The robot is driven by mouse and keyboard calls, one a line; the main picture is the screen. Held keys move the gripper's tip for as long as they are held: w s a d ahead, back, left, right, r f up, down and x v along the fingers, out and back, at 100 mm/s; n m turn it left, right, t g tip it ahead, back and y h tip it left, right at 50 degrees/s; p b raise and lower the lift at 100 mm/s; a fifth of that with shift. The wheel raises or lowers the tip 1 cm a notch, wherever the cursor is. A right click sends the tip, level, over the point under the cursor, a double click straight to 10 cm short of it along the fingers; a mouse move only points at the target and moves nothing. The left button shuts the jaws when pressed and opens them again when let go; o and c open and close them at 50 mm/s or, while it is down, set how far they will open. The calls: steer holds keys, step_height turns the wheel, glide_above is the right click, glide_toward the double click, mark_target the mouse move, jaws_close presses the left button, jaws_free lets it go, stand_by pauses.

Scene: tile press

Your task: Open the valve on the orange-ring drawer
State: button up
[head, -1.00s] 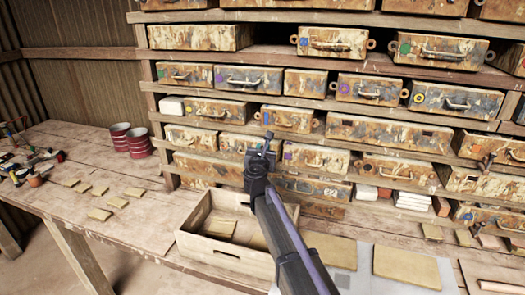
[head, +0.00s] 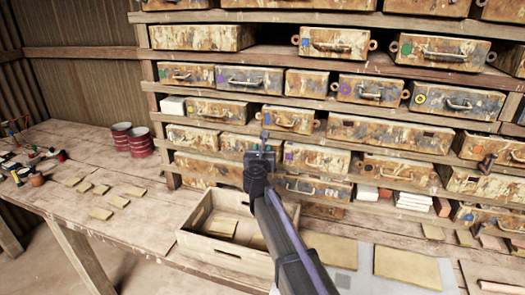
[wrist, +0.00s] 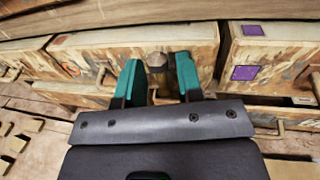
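The orange-ring drawer (wrist: 110,45) shows in the wrist view, with a red square and an orange ring (wrist: 70,70) on the left of its worn, rusty front. A round brownish knob (wrist: 157,61), apparently the valve, sticks out from this front. My gripper (wrist: 160,75) is open, with one teal finger on each side of the knob. I cannot tell whether either finger touches it. In the head view my gripper (head: 263,142) is in front of the shelf's middle rows and hides part of the drawer front.
A drawer with purple squares (wrist: 280,48) is close on the right in the wrist view. A wooden crate (head: 192,238) stands below my arm. Red cans (head: 140,142) and flat tiles (head: 101,213) are on the bench to the left.

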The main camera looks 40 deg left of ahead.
steer(key=v, duration=1)
